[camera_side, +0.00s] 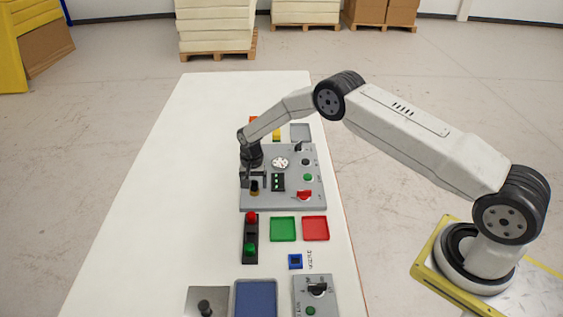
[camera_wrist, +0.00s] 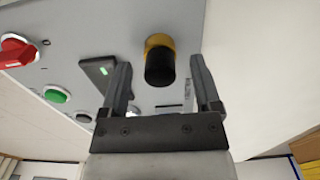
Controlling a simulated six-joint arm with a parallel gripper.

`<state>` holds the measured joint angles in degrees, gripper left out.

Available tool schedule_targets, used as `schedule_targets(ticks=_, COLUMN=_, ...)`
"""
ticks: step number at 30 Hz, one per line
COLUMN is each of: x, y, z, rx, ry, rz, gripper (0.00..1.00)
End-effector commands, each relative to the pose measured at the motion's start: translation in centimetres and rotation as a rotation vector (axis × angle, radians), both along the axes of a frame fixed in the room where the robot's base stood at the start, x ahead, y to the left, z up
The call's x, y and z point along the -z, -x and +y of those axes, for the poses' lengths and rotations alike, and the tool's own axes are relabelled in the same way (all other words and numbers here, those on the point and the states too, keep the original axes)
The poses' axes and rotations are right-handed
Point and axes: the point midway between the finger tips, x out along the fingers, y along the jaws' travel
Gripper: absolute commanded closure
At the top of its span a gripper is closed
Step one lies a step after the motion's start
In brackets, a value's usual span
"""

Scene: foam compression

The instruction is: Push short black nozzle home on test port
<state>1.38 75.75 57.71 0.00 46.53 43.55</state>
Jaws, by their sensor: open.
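The short black nozzle (camera_wrist: 160,70) sits on the brass-yellow test port (camera_wrist: 158,41) of the grey panel, and whether it is fully seated I cannot tell. In the side view, the nozzle (camera_side: 254,185) and port (camera_side: 254,192) stand at the panel's near left corner. My gripper (camera_side: 256,179) is just above them there, pointing down. In the wrist view, my gripper (camera_wrist: 159,61) is open, with one finger on each side of the nozzle and visible gaps. Neither finger appears to touch it.
The grey panel (camera_side: 289,198) carries a dark block with green lights (camera_side: 278,182), a green button (camera_side: 308,177) and a red switch (camera_side: 304,195). Nearer are a red-and-green button box (camera_side: 250,236), a green tray (camera_side: 283,229) and a red tray (camera_side: 316,228). The table's left side (camera_side: 170,190) is clear.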

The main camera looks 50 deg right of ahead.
Motion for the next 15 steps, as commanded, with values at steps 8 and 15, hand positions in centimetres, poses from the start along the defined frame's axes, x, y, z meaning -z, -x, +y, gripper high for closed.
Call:
schedule_targets(ticks=8, x=-0.6, y=0.0, z=0.0, rx=0.0, ry=0.0, rz=0.0, gripper=0.19)
schedule_targets(ticks=15, x=-2.8, y=0.0, z=0.0, rx=0.0, ry=0.001, rz=-0.001, gripper=0.19)
